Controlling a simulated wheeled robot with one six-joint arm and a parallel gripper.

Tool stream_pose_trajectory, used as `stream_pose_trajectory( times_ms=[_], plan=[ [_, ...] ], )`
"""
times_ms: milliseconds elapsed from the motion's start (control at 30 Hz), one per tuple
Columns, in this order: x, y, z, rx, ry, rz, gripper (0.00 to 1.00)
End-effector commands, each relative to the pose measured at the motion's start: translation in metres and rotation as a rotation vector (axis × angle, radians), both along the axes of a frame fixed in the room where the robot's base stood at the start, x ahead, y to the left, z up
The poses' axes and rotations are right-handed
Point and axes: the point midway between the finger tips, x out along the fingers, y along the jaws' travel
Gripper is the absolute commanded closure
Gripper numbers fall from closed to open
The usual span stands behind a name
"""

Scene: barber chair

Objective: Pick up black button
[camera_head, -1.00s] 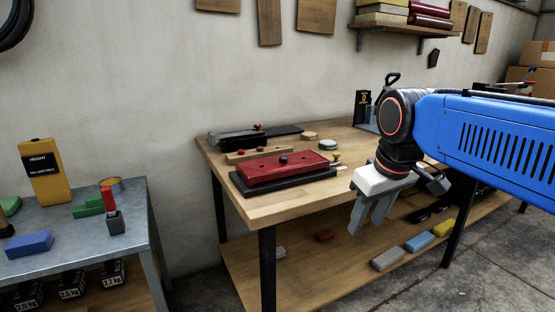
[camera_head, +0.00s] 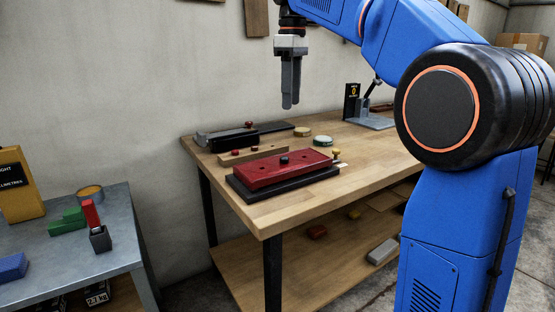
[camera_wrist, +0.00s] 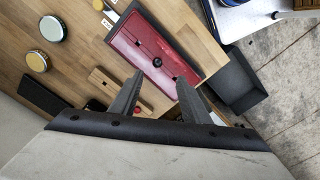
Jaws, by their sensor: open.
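The black button (camera_head: 284,160) is a small dark knob on top of the red block (camera_head: 262,174), which lies on a dark base (camera_head: 250,194) on the wooden table. In the wrist view the black button (camera_wrist: 157,62) shows on the red block (camera_wrist: 128,42), between and beyond my fingers. My gripper (camera_head: 291,105) points down in the air above the table, well clear of the button. It is open and empty; the wrist view shows its two fingers (camera_wrist: 159,80) apart.
Behind the red block lie a wooden strip (camera_head: 252,154) with red knobs and a dark device (camera_head: 234,140). A yellow-topped knob (camera_head: 336,153) stands at the block's right end. Round tins (camera_head: 322,141) stand behind it. The table's front right (camera_head: 370,165) is clear.

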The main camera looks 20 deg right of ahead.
Motion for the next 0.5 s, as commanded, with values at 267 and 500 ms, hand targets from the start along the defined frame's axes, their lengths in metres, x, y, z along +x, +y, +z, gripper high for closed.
stream_pose_trajectory(
  times_ms=[267,500],
  plan=[
    [0.012,0.005,0.0,-0.003,0.02,0.045,0.57],
    [0.011,0.004,-0.04,-0.003,0.021,0.044,0.57]
  ],
)
